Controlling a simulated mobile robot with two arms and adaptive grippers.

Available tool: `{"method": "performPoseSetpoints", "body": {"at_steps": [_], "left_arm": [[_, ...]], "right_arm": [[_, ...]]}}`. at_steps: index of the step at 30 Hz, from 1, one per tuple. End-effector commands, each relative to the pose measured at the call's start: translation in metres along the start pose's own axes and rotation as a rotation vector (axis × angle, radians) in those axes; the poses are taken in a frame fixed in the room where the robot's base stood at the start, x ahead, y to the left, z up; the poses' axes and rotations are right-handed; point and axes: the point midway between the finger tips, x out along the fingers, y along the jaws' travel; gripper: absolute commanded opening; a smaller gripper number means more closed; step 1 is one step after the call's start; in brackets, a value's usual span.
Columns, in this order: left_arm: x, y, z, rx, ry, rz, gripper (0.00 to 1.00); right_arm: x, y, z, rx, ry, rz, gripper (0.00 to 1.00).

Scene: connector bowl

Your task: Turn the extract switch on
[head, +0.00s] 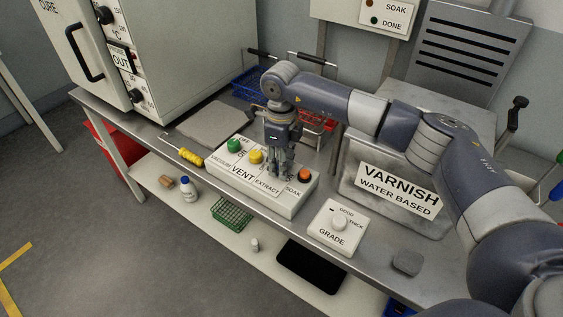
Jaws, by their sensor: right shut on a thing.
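The white control box (292,207) sits on the bench, with a green button (234,145), a yellow button (255,157) and an orange button (304,175) on top. The "EXTRACT" label (267,187) is on its front, between "VENT" and "SOAK". My right gripper (283,173) points down onto the box above that label, between the yellow and orange buttons. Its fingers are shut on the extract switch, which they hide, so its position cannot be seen. My left gripper is not in view.
A varnish tank (361,210) stands right of the box, below my right arm. A grade dial box (338,224) is in front of it. A yellow-handled tool (189,157) lies to the left. Blue (247,82) and red (318,121) baskets are behind. An oven (185,50) stands back left.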

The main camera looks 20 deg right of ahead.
Motion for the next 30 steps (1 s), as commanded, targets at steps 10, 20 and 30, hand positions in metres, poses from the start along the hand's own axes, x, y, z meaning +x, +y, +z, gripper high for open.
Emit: {"method": "performPoseSetpoints", "body": {"at_steps": [10,20,30], "left_arm": [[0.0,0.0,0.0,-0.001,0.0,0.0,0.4],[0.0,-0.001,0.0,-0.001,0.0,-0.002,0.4],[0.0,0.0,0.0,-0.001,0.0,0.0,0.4]], "right_arm": [[-0.001,-0.001,0.001,0.001,-0.003,-0.002,0.51],[-0.014,-0.001,0.001,0.0,-0.004,-0.003,0.51],[-0.085,-0.001,0.001,0.0,-0.006,-0.005,0.51]]}}
